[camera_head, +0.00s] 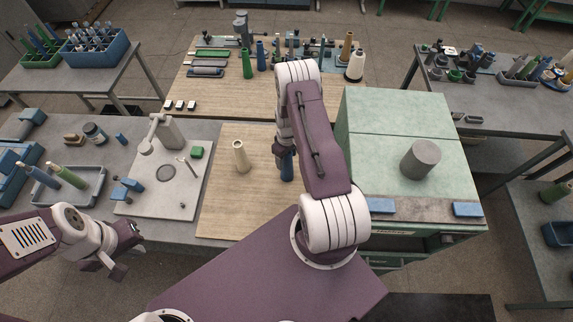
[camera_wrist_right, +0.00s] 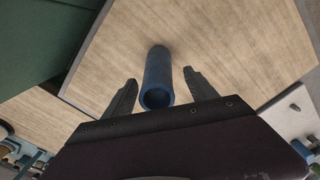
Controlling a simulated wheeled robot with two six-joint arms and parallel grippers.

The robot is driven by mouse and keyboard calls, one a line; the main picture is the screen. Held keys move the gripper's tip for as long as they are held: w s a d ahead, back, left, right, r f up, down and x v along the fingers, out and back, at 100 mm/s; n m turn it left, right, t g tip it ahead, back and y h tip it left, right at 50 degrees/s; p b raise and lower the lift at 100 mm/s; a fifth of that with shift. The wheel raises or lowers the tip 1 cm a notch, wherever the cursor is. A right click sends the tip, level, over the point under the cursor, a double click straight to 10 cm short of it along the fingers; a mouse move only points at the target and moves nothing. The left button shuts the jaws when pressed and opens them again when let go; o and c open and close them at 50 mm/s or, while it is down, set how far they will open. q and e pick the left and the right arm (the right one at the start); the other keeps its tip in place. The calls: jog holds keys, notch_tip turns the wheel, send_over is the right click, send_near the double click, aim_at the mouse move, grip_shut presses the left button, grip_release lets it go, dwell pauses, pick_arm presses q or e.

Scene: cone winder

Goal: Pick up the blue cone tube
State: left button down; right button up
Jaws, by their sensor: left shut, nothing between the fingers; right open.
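The blue cone tube (camera_head: 287,168) stands upright on the light wooden board, partly hidden by my right arm in the head view. In the right wrist view the blue cone tube (camera_wrist_right: 157,80) lies between the two spread fingers, its open end facing the camera. My right gripper (camera_wrist_right: 160,92) is open, with a gap visible on each side of the tube. In the head view the right gripper (camera_head: 284,164) is at the tube, mostly hidden by its own arm. My left gripper (camera_head: 122,256) is shut and empty at the front left, far from the tube.
A cream cone tube (camera_head: 240,157) stands on the board left of the blue one. A green cabinet (camera_head: 378,128) with a grey cylinder (camera_head: 420,159) on it rises close on the right. A grey plate with a lamp-like fixture (camera_head: 168,133) is on the left. Several other cones stand farther back.

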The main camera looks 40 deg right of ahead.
jog(key=shift+f, duration=0.55)
jog(key=shift+d+f, duration=0.3)
jog(key=shift+f, duration=0.25)
jog(key=shift+a, duration=0.15)
jog(key=c, duration=1.2)
jog(key=shift+r, duration=0.1)
grip_shut()
pick_arm(q)
jog(key=shift+d+r, duration=0.2)
jog(key=shift+r, duration=0.2)
